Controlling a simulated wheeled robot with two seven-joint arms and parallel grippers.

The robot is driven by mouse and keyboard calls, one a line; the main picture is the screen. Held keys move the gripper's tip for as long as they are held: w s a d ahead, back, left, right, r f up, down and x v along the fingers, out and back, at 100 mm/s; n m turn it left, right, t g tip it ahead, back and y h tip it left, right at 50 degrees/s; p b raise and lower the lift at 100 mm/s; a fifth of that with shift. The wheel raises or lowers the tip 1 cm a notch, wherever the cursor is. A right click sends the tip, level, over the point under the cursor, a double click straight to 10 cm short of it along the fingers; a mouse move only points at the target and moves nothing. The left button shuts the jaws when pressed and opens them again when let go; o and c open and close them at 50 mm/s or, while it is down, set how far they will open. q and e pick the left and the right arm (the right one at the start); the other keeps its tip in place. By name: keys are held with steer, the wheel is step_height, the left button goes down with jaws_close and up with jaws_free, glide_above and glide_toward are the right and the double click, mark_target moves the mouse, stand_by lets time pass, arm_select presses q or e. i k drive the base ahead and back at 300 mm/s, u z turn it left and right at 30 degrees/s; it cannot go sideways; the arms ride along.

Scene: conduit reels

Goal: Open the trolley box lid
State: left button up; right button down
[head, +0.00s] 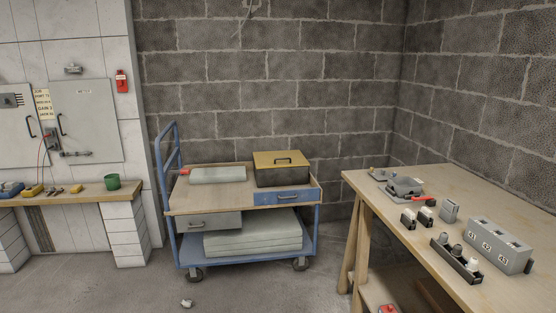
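The trolley (317,217) is a blue-framed cart with a wooden top, standing against the grey block wall. The trolley box (283,179) sits on the right part of its top. It is dark with a yellow lid (266,159) that has a dark bar handle (290,161) on top. The lid is closed, lying flat on the box. What is inside is hidden. Neither of my grippers shows in the head view.
A grey folded bundle (217,175) lies left of the box. A workbench (373,205) at the right holds a grey numbered block (494,245) and small fittings. Floor before the trolley is mostly clear.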

mark_target(293, 158)
steer(key=z, duration=0.1)
steer(key=i, duration=4.05)
steer(key=u, duration=0.4)
